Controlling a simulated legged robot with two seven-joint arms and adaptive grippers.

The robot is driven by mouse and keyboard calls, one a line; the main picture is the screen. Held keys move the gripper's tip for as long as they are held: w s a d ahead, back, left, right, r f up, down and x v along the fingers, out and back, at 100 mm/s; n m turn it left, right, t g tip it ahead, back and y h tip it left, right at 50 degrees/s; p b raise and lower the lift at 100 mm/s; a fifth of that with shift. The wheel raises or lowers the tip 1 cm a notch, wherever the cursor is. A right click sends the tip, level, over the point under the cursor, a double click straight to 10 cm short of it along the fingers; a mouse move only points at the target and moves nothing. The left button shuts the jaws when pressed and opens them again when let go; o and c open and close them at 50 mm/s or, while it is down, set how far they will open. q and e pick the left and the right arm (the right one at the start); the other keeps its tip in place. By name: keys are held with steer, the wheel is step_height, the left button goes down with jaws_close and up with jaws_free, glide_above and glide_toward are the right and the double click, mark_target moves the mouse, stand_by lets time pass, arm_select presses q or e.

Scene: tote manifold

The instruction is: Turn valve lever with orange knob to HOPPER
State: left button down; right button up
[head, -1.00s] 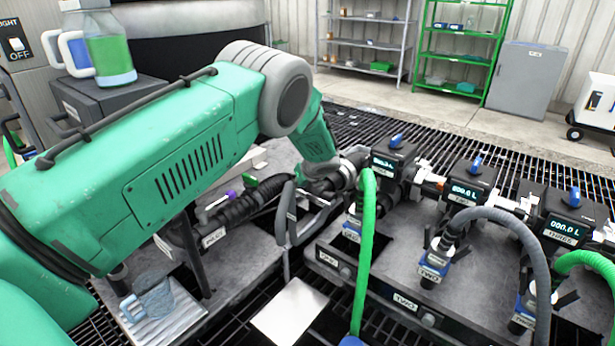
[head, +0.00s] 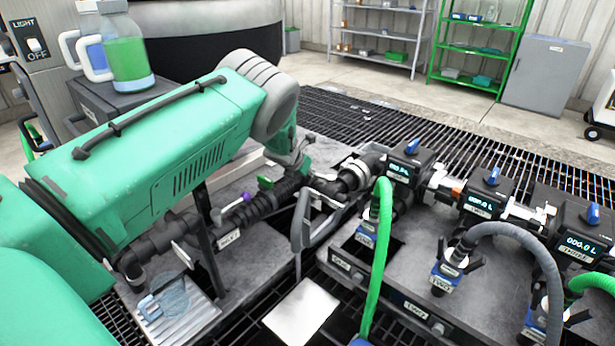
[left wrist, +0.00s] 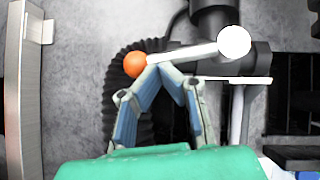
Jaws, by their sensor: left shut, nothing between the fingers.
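The orange knob (left wrist: 135,64) is at the left end of a pale lever (left wrist: 185,55) in the left wrist view. The lever runs right to a round white cap (left wrist: 234,41) over dark pipework. My left gripper (left wrist: 160,70) is shut and empty, its fingertips together beside the knob, just under the lever in the picture. I cannot tell whether they touch it. In the head view my left arm reaches over the pipework, and the orange knob is hidden. The HOPPER label is not readable in any view. My right gripper is not in view.
A purple-knobbed lever (head: 246,197) and a green-knobbed one (head: 265,182) stand near my left wrist. A grey looped handle (head: 300,222), a green hose (head: 378,255) and several metered valves stand to the right. A jug (head: 126,50) stands at the back left.

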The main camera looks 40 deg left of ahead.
arm_select(q)
steer(key=shift+w+a+f+m+h, duration=0.15)
steer(key=shift+w+m+h, duration=0.15)
steer(key=shift+m, duration=0.2)
steer(key=shift+w+b, duration=0.3)
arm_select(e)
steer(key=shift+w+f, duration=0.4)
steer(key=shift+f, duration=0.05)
arm_select(q)
steer(key=shift+w+a+r, duration=0.1)
steer(key=shift+r, duration=0.1)
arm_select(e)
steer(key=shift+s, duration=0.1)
